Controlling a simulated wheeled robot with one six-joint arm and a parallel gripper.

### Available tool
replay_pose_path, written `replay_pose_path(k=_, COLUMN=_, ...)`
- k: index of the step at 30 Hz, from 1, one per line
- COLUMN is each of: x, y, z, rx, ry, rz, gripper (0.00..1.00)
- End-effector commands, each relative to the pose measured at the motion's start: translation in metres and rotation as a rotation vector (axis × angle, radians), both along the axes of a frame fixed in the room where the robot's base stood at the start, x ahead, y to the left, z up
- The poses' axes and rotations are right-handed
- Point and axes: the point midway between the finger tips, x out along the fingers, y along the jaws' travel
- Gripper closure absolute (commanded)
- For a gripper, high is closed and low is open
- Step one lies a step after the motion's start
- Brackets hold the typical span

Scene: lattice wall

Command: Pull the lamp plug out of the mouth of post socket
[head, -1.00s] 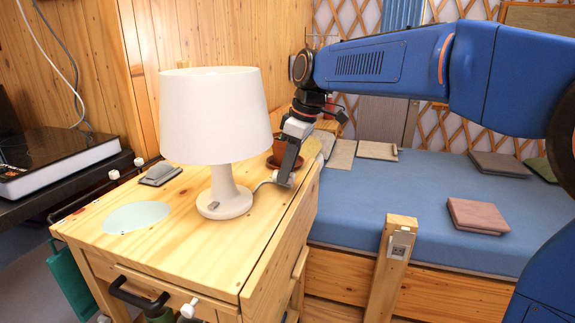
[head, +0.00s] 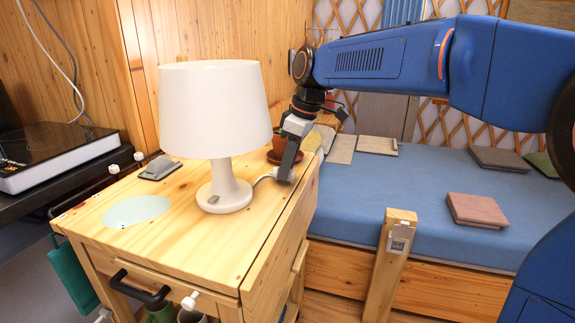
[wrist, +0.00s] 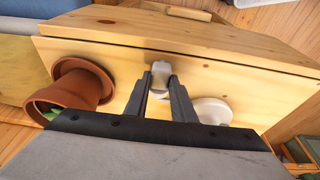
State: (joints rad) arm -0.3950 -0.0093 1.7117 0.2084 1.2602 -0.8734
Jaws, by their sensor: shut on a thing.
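The white lamp (head: 215,110) stands upright on the wooden cabinet (head: 200,245). A cord runs from its base toward my gripper (head: 284,172). My gripper points down at the cabinet top near its right edge. In the wrist view its fingers (wrist: 160,82) are shut on a small white piece, the lamp plug (wrist: 160,70). In the head view the fingers mostly hide the plug. The post socket (head: 398,241) is a small grey box on the wooden post (head: 386,275), right of the cabinet and apart from my gripper. Its mouth is too small to read clearly.
A terracotta pot (wrist: 75,88) stands close beside my gripper; it also shows in the head view (head: 288,141). A grey object (head: 160,168) and a pale round mat (head: 137,211) lie on the cabinet. The blue bed (head: 430,195) is to the right.

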Motion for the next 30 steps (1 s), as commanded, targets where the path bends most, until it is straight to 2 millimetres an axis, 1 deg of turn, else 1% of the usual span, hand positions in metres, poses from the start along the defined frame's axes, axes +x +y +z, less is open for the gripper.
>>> replay_pose_path(k=14, x=0.0000, y=0.0000, z=-0.0057, rx=0.000, ry=0.000, rz=0.000, gripper=1.00)
replay_pose_path(k=15, x=0.0000, y=0.0001, z=-0.0056, rx=0.000, ry=0.000, rz=0.000, gripper=0.70)
replay_pose_path(k=17, x=0.0001, y=0.0001, z=-0.0056, rx=0.000, ry=0.000, rz=0.000, gripper=0.56)
replay_pose_path(k=23, x=0.0000, y=0.0001, z=-0.0055, rx=0.000, ry=0.000, rz=0.000, gripper=0.55)
replay_pose_path(k=24, x=0.0000, y=0.0000, z=-0.0056, rx=0.000, ry=0.000, rz=0.000, gripper=0.51)
replay_pose_path(k=27, x=0.0000, y=0.0000, z=-0.0056, rx=0.000, ry=0.000, rz=0.000, gripper=0.30)
replay_pose_path(k=30, x=0.0000, y=0.0000, z=-0.0056, rx=0.000, ry=0.000, rz=0.000, gripper=0.30)
